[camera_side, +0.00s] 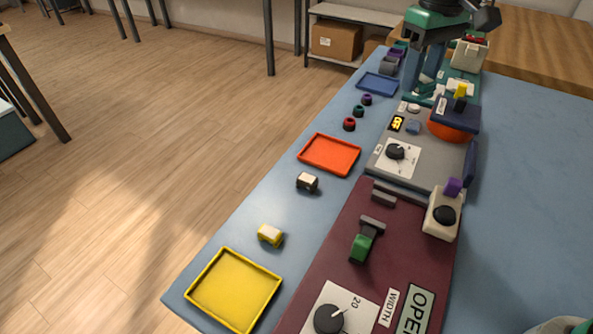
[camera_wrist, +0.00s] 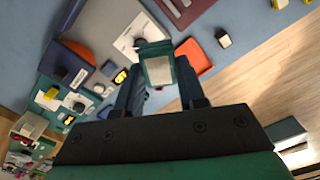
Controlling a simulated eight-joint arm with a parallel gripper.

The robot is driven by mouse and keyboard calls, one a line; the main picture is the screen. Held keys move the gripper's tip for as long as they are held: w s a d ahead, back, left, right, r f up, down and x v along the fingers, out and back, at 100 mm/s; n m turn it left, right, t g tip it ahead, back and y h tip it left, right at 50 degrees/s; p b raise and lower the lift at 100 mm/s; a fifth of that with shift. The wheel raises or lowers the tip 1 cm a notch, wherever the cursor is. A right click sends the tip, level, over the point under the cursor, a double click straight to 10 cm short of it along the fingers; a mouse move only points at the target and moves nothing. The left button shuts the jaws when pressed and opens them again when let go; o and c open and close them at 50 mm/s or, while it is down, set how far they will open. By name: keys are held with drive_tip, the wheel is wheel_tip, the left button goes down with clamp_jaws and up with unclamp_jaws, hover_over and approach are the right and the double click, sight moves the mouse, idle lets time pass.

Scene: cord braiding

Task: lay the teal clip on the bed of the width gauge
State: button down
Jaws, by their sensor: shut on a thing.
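My gripper (camera_wrist: 157,76) is shut on the teal clip (camera_wrist: 155,50), which has a pale face and sits between the fingertips in the wrist view. In the side view my gripper (camera_side: 425,74) is at the top, over the far end of the bench; the clip cannot be made out clearly there. The width gauge (camera_side: 322,258) is the maroon panel at the near end, with a dial, WIDTH and OPEN labels, grey bars and a green block. My gripper is well away from it. A corner of the maroon panel (camera_wrist: 188,8) shows at the top of the wrist view.
A grey panel (camera_side: 418,172) with a dial lies between my gripper and the gauge. Yellow (camera_side: 236,289), orange-red (camera_side: 330,154) and blue (camera_side: 378,84) trays line the left edge. Yellow (camera_side: 270,235) and cream-and-dark (camera_side: 307,182) pieces lie between trays. The blue mat at right is clear.

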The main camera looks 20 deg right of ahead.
drive_tip(key=s+d+f+m, duration=0.2)
drive_tip(key=s+d+m, duration=0.1)
drive_tip(key=d, duration=0.4)
drive_tip(key=m, duration=0.9)
hover_over(521, 179)
wheel_tip(521, 179, down, 13)
drive_tip(key=shift+r, duration=0.15)
drive_tip(key=shift+f, duration=1.95)
drive_tip(key=shift+f, duration=0.15)
drive_tip(key=c, duration=0.5)
unclamp_jaws()
